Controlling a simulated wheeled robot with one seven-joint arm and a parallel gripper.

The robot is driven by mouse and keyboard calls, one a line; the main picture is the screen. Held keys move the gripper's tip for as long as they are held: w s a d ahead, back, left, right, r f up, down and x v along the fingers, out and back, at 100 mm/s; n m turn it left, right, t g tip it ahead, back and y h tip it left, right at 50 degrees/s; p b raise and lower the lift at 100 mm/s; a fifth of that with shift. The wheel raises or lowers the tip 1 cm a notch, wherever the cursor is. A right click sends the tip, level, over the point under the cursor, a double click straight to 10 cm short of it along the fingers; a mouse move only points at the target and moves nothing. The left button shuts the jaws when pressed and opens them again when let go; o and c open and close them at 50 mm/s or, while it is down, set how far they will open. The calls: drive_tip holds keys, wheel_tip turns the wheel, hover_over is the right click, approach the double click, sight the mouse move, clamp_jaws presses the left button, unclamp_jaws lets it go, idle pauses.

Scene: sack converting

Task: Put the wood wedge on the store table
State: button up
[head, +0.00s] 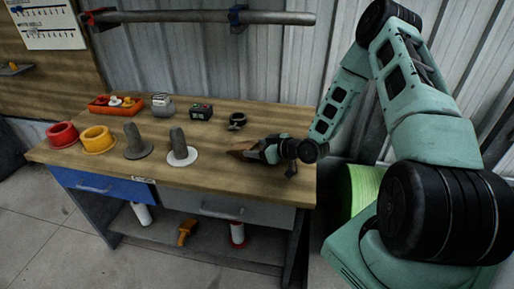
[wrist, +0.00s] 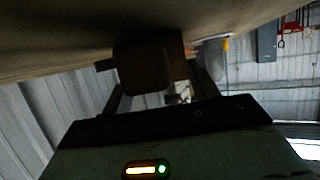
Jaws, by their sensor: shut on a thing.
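The wood wedge (head: 241,150) is a small brown piece at the right part of the wooden-topped table (head: 215,178). My gripper (head: 256,151) reaches in from the right, low over the tabletop, and is shut on the wedge. In the wrist view the wedge (wrist: 148,66) is a dark brown block between the fingers (wrist: 148,88), close to the table surface. I cannot tell whether the wedge touches the tabletop. Whether this table is the store table is not shown by any readable label.
On the table stand a red ring (head: 62,135), a yellow ring (head: 97,140), two grey posts (head: 136,142) (head: 178,146), a red tray (head: 117,105), small devices (head: 201,112) and a dark clamp-like part (head: 237,120). The front middle is clear. A green roll (head: 363,188) stands right of the table.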

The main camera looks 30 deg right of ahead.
drive_tip(key=shift+f, duration=0.1)
drive_tip(key=o, duration=1.1)
